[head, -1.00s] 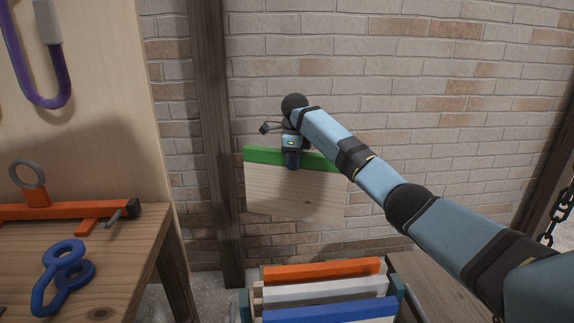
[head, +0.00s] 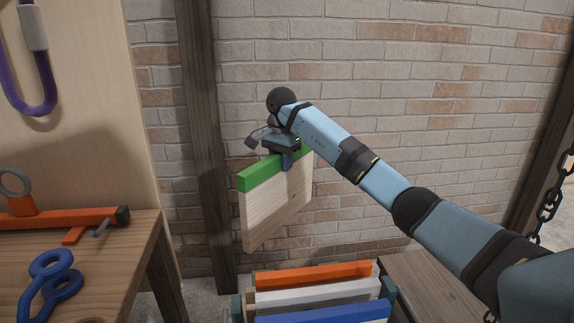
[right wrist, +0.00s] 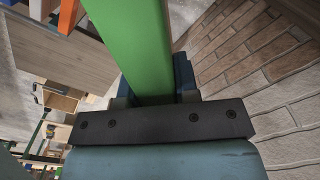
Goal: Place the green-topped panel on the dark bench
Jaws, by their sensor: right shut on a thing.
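The green-topped panel (head: 270,207) is a pale wooden board with a green strip along its top edge. It hangs upright in the air, turned at an angle, in front of the brick wall. My right gripper (head: 287,160) is shut on its green top edge. In the right wrist view the green edge (right wrist: 132,45) runs between the fingers (right wrist: 155,97). A dark brown wooden bench (head: 432,284) stands at the lower right, below my right arm. Its top shows no objects in the visible part. My left gripper is not in view.
A rack (head: 387,290) holding panels with orange (head: 315,274), white (head: 318,297) and blue tops stands below the held panel, left of the bench. A lighter workbench (head: 110,270) with orange and blue tools is at the left. A wooden post (head: 205,150) stands behind the panel.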

